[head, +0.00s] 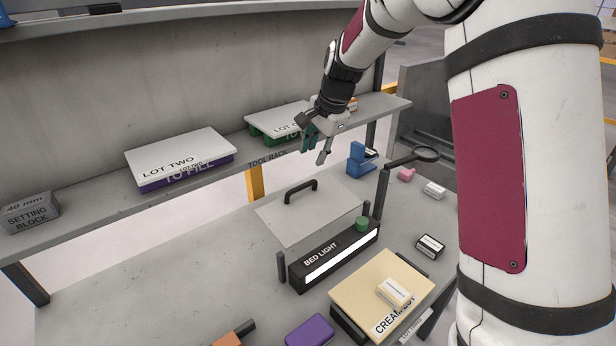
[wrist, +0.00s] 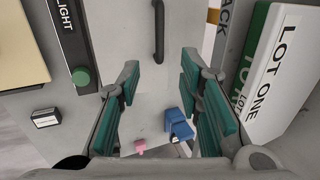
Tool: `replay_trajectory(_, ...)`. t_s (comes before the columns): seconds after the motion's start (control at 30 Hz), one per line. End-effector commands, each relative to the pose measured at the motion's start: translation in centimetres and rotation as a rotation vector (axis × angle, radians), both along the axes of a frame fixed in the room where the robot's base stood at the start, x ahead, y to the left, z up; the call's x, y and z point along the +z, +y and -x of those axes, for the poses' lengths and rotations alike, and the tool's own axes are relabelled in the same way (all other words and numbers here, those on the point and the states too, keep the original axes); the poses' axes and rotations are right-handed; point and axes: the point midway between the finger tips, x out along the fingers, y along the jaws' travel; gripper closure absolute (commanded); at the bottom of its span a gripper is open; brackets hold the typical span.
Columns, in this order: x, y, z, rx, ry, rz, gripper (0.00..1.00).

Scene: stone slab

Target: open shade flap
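The shade flap (head: 290,222) is a pale grey panel behind the black BED LIGHT box (head: 318,262), whose white strip faces front. It carries a black bar handle (head: 300,190) near its far edge. In the wrist view the flap (wrist: 135,20) lies ahead, with the handle (wrist: 159,32) upright at top centre and the box (wrist: 68,35) to its left. My gripper (head: 318,147) is open and empty, above and a little right of the handle, apart from it. Its green-padded fingers frame clear space in the wrist view (wrist: 160,75).
The tool rack shelf (head: 95,212) runs behind, with LOT TWO (head: 180,155) and LOT ONE (head: 275,116) boxes on it. A blue block (head: 358,160), a black-armed magnifier (head: 425,153) and a cream box (head: 375,285) stand around the flap.

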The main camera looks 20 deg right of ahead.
Motion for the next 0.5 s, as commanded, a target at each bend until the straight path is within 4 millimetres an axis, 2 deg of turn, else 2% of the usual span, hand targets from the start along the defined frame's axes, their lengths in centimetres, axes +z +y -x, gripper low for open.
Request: replay_trajectory(0.5,-9.0,1.3,-2.9,0.004,0.004,0.001,0.67)
